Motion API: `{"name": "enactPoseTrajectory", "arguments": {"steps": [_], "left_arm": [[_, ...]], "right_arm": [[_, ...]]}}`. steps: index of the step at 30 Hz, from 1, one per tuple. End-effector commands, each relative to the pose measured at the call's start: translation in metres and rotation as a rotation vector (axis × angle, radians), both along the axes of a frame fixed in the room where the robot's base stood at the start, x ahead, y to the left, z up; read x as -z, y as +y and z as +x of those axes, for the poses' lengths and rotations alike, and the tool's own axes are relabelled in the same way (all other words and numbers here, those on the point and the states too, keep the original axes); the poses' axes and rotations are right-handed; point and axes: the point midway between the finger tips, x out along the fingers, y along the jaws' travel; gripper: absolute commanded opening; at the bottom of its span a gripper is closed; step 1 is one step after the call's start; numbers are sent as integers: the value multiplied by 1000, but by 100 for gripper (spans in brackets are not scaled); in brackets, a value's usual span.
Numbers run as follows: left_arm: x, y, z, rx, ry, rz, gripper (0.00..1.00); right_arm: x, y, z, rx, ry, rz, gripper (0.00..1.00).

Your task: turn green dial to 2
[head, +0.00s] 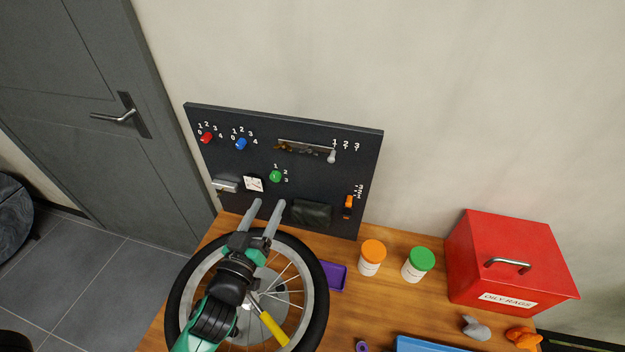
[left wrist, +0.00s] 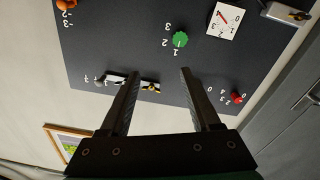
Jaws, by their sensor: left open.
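The green dial (head: 276,176) is a small knob on the dark upright panel (head: 320,180), with the numbers 1, 2 and 3 around its top and right side. In the left wrist view the green dial (left wrist: 180,40) appears upside down with its numbers beside it. I cannot tell for sure which number it points at. My left gripper (head: 268,203) is open and empty, its two fingers reaching toward the panel just below the dial in the head view. In the left wrist view the left gripper (left wrist: 160,72) is apart from the dial. My right gripper is not in view.
The panel also bears a red dial (head: 206,138), a blue dial (head: 241,144), a slider (head: 332,157) and an orange switch (head: 348,203). A wheel (head: 319,310) lies under my left arm. Two jars (head: 372,257) and a red box (head: 510,255) stand on the right.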

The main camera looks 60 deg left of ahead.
Motion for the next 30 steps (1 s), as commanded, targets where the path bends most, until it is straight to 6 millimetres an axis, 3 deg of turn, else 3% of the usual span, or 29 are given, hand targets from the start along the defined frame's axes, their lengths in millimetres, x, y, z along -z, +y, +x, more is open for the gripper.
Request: {"name": "enactPoseTrajectory", "arguments": {"steps": [1,3,11,24,30], "left_arm": [[18,3,-6,-12,20,-6,64],[27,5,-11,-21,33,-10,64],[24,11,-6,-28,30,-9,64],[24,69,59,-27,27,-9,64],[23,83,75,-26,27,-10,64]], "right_arm": [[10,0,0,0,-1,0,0],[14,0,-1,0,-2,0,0],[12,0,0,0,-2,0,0],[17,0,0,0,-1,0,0],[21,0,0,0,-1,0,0]]}}
